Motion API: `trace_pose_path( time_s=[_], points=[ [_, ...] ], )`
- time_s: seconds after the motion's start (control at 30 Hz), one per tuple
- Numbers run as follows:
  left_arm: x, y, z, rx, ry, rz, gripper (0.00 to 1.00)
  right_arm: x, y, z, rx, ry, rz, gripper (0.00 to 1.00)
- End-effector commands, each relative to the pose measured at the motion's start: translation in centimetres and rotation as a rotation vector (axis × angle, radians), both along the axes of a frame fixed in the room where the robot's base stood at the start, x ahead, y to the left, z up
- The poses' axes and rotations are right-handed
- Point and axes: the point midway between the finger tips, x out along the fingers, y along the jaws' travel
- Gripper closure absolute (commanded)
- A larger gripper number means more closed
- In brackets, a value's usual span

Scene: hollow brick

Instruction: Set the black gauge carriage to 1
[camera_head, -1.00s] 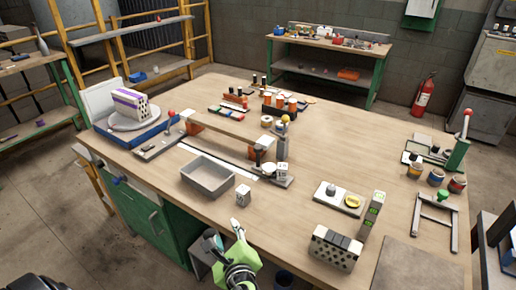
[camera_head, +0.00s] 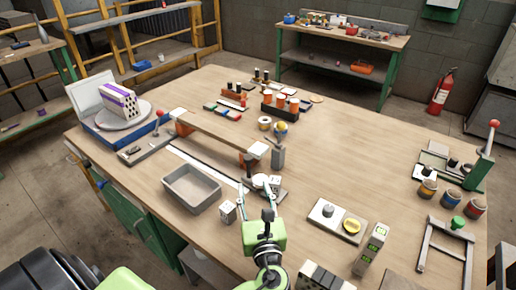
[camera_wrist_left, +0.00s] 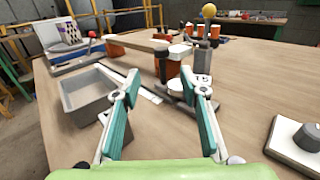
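My left gripper (camera_head: 258,186) is open above the table, at the near end of a long gauge with a white strip (camera_head: 205,165). In the left wrist view its two fingers (camera_wrist_left: 160,82) are spread, with nothing held between them. A black upright piece (camera_wrist_left: 162,64), which looks like the gauge carriage, stands beyond the fingertips, roughly between them. In the head view the gripper partly hides the carriage area. The scale reading cannot be made out. My right gripper is not in view.
A grey open bin (camera_head: 192,190) lies left of the gripper, with a small white block (camera_head: 228,211) beside it. A post with a yellow ball (camera_head: 280,130) stands behind the gauge end. Table between is clear.

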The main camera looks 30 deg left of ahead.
Motion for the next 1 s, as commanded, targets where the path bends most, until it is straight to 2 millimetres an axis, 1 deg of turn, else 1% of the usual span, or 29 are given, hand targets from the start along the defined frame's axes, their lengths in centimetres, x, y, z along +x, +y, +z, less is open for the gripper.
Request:
trace_pose_path(
  time_s=[0.13,0.27,0.43,0.53,0.67,0.8,0.9,1.0],
  points=[
    [0.3,0.3,0.0,0.0,0.0,0.001,0.61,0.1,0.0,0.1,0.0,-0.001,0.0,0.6],
    [1.5,1.3,0.1,0.001,-0.002,0.001,0.61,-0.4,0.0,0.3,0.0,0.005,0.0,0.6],
    [4.1,3.6,0.2,0.003,-0.002,0.002,0.61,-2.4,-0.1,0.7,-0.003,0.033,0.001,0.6],
    [5.8,5.0,0.2,0.001,-0.002,0.002,0.61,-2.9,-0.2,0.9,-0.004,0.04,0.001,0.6],
    [7.8,6.7,0.1,0.001,0.0,0.001,0.61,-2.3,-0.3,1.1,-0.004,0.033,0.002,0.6],
    [9.3,8.0,0.0,-0.001,-0.001,0.001,0.61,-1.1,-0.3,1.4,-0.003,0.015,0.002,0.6],
    [10.0,8.6,0.0,-0.001,0.0,0.001,0.61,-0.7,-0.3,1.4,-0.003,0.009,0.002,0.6],
    [10.4,8.9,-0.1,-0.003,0.0,0.001,0.61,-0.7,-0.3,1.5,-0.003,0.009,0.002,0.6]
  ],
)
